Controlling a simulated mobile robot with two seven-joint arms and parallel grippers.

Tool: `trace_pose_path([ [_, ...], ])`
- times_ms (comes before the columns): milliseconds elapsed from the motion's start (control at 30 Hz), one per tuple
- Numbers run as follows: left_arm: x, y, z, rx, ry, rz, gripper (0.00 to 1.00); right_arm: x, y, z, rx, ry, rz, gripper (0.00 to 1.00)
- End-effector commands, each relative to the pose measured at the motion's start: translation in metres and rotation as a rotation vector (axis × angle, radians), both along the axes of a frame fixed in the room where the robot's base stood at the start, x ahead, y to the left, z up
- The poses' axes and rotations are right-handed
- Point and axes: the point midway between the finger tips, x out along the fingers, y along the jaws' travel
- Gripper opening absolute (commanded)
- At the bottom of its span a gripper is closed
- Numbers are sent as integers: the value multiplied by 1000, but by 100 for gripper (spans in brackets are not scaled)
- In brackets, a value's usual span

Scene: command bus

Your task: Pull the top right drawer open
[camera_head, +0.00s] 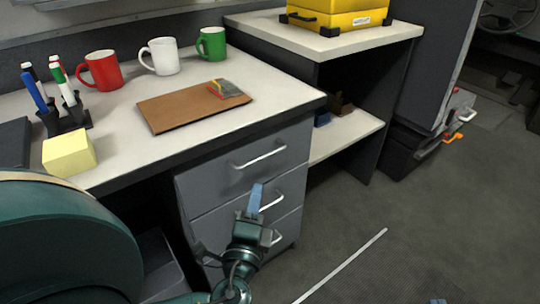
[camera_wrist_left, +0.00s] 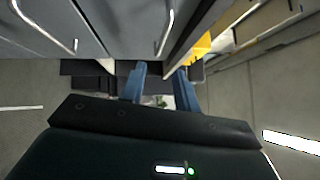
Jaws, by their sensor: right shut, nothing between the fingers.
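The top drawer (camera_head: 225,168) of the desk's right-hand cabinet is shut, with a pale bar handle (camera_head: 260,155). In the left wrist view, drawer fronts with bar handles fill the upper left, and the handle nearest the tabletop edge looks like the top one (camera_wrist_left: 166,30). My left gripper (camera_head: 255,198) is in front of the cabinet, lower than the top handle and overlapping the middle drawer. Its blue fingers are apart and empty in the left wrist view (camera_wrist_left: 162,90). Only a small tip of my right gripper (camera_head: 437,301) shows at the bottom edge; it is shut and empty.
The desktop (camera_head: 200,125) holds several mugs, a brown clipboard (camera_head: 185,107), a pen holder and a yellow note block (camera_head: 68,153). A shelf unit with a yellow case (camera_head: 335,15) stands right of the drawers. The floor (camera_head: 430,210) at right is clear.

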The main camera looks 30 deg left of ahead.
Motion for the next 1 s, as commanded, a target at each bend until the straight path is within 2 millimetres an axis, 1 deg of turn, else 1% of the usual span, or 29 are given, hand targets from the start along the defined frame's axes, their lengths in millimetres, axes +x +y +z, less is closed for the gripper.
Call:
trace_pose_path([
  [167, 16, 7, 4, 4, -4, 1, 31, 0, 0, 3, -5, -3, 1, 0],
  [267, 33, 14, 7, 4, -4, 3, 31, 0, -1, 3, -9, 11, -6, 0],
  [500, 81, 33, 13, 4, -5, 1, 31, 2, -4, 2, -13, 48, -19, 0],
  [633, 101, 41, 15, 2, -3, 3, 31, 2, -4, 1, -13, 55, -21, 0],
  [800, 116, 47, 16, 0, -1, 1, 31, 2, -4, 1, -13, 55, -21, 0],
  [1000, 121, 49, 16, 0, 0, 1, 31, 2, -4, 1, -14, 55, -22, 0],
])
